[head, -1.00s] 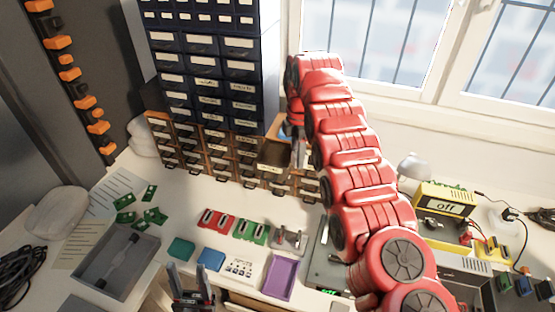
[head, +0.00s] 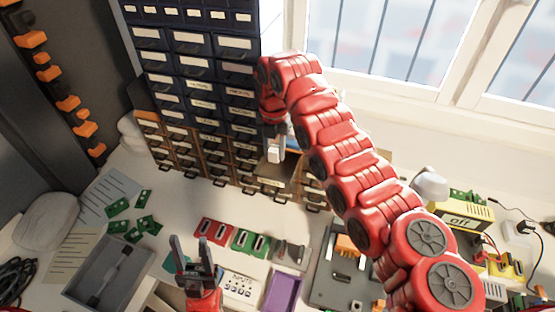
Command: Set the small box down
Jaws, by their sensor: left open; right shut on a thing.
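My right gripper (head: 275,136) is at the end of the red arm, in front of the drawer cabinet. It points down and is shut on a small pale box (head: 274,155), partly hidden by the gripper. The box is over or just at an open brown drawer (head: 276,172); I cannot tell whether it touches the drawer. My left gripper (head: 192,252) is low in the view, fingers up, open and empty, above the worktop near the teal box and the white card.
The drawer cabinet (head: 190,73) stands behind the worktop. A grey tray (head: 83,283), red and green holders (head: 250,240) and a purple tray (head: 283,291) lie in front. A yellow meter (head: 460,217) is at right. Bare worktop shows before the drawers.

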